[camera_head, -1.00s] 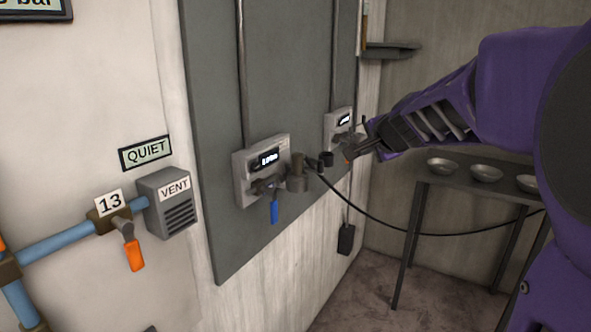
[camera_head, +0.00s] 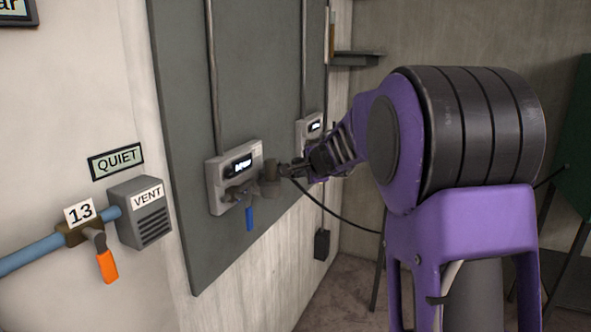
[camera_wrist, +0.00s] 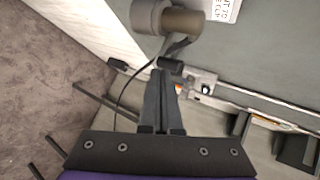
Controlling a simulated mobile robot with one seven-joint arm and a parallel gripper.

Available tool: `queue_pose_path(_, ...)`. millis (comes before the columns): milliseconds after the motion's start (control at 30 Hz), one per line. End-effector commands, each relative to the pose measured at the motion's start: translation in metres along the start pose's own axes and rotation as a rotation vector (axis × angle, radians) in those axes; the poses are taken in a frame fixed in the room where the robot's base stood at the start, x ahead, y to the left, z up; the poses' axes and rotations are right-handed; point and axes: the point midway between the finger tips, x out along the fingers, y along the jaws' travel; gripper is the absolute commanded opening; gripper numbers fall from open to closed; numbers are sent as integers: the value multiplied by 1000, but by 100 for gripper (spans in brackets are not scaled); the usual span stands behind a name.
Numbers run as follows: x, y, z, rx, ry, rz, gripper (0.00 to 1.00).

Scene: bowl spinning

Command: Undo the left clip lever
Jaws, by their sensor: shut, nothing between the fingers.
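The left wall unit (camera_head: 215,182) is a pale box with a small lit display. A blue-handled lever (camera_head: 250,218) hangs straight down below it, and a dark fitting sits at the box's lower front. A brown and grey cylindrical knob (camera_head: 270,180) projects from its right side; the wrist view shows it (camera_wrist: 182,21) beyond the fingers. My gripper (camera_head: 287,171) is just right of this knob, its fingers shut and empty. In the wrist view the shut fingertips (camera_wrist: 160,73) point toward a small black cylinder (camera_wrist: 171,66); contact is unclear. Which part is the clip lever is unclear.
A second wall unit (camera_head: 308,126) stands farther right, partly behind my arm. A black cable (camera_head: 340,216) loops below my gripper. A vent box (camera_head: 146,211) and orange-handled valve (camera_head: 107,266) are at left.

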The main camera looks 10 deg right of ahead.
Motion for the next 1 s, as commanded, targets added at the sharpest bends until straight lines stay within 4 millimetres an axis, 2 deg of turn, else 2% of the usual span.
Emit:
queue_pose_path(100, 11, -9, 1, -2, -1, 1, 0)
queue_pose_path(267, 19, -12, 0, -2, 0, 0, 0)
queue_pose_path(667, 20, -13, 0, -2, -1, 0, 0)
queue_pose_path(1000, 24, -14, -8, -32, -52, 1, 0)
